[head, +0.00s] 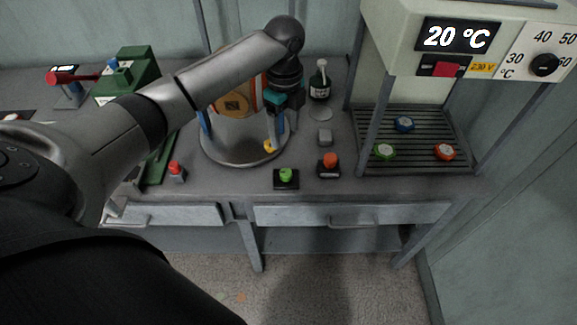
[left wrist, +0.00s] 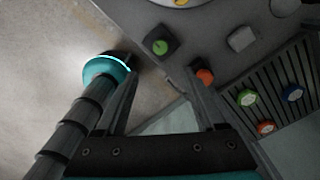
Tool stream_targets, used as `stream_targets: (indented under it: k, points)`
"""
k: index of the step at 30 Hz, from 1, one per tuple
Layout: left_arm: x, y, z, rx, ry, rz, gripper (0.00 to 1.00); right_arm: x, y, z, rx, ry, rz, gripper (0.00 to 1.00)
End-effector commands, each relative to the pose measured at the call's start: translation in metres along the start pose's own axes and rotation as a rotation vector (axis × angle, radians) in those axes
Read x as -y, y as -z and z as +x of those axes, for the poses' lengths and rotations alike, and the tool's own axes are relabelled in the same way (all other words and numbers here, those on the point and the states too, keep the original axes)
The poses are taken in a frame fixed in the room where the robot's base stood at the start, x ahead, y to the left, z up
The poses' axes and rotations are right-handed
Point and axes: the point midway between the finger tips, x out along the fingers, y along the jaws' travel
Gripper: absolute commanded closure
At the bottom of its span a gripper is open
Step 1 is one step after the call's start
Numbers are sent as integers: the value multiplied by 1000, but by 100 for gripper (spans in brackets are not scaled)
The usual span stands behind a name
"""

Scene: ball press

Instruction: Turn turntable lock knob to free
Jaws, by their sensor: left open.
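The round silver turntable (head: 222,154) is on the bench. A small yellow knob (head: 270,147), which looks like the lock knob, is at its front right edge, partly hidden by my gripper. The knob's setting cannot be read. In the left wrist view, only a bit of yellow (left wrist: 181,2) shows at the top edge. My left gripper (head: 282,132) points down above and beside the knob, fingers apart, holding nothing. Its fingers also show in the left wrist view (left wrist: 160,75). Contact with the knob cannot be told. My right gripper is not in view.
A green button (head: 286,177) and an orange knob (head: 330,163) stand in front and right. A grey block (head: 325,137) and a dark bottle (head: 320,82) are to the right. A slatted tray (head: 412,125) holds coloured discs under the press. A red knob (head: 175,170) stands at left.

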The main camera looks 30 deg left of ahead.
Motion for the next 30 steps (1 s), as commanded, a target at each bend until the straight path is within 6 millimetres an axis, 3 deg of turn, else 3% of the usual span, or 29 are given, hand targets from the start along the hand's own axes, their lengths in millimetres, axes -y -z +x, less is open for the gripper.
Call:
stream_targets:
  k: [18,24,30]
  points:
    - [0,1,122,0,-2,-4,29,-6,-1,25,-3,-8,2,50]
    - [0,1,144,0,0,-3,29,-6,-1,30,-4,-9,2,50]
    - [0,1,149,1,1,-3,29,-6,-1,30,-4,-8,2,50]
